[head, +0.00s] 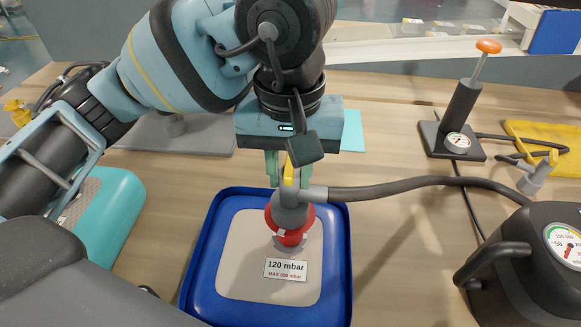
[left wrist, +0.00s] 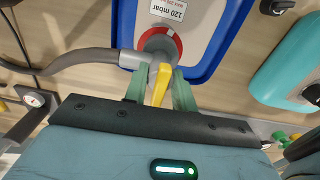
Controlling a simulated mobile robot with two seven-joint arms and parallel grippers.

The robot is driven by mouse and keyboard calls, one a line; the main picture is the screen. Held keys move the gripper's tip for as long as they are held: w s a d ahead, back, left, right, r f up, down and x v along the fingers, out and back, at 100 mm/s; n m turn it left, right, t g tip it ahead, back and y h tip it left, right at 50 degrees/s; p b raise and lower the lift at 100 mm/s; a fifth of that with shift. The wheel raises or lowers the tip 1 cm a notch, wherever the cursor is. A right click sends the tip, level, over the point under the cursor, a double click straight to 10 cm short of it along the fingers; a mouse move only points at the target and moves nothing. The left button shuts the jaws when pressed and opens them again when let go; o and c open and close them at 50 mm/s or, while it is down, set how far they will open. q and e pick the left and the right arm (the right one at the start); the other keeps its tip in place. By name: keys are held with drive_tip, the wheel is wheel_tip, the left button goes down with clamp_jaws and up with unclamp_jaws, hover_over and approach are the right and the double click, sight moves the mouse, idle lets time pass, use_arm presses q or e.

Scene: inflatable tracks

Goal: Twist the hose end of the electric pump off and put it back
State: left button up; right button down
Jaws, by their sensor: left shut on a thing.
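The hose end (head: 291,200) is a grey fitting with a yellow lever on top. It sits upright on the red valve (head: 290,236) of a blue-rimmed pad (head: 344,290) labelled 120 mbar. My left gripper (head: 285,172) comes down from above, its green fingers shut on the yellow lever. The left wrist view shows the lever (left wrist: 161,84) between the two fingers (left wrist: 160,90). A grey hose (head: 420,186) runs from the fitting to the black electric pump (head: 525,265) at the right, which has a round gauge. Whether the fitting is locked in the valve I cannot tell. My right gripper is not in view.
A hand pump (head: 461,110) with an orange handle stands at the back right, beside a yellow mat (head: 545,140). A teal case (head: 105,215) lies at the left. Bare wooden table shows between the pad and the electric pump.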

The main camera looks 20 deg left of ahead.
use_arm(q)
drive_tip(key=shift+m+b, duration=0.45)
drive_tip(key=shift+m, duration=1.15)
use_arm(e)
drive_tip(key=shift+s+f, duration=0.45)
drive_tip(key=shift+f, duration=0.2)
use_arm(q)
drive_tip(key=shift+r, duration=0.15)
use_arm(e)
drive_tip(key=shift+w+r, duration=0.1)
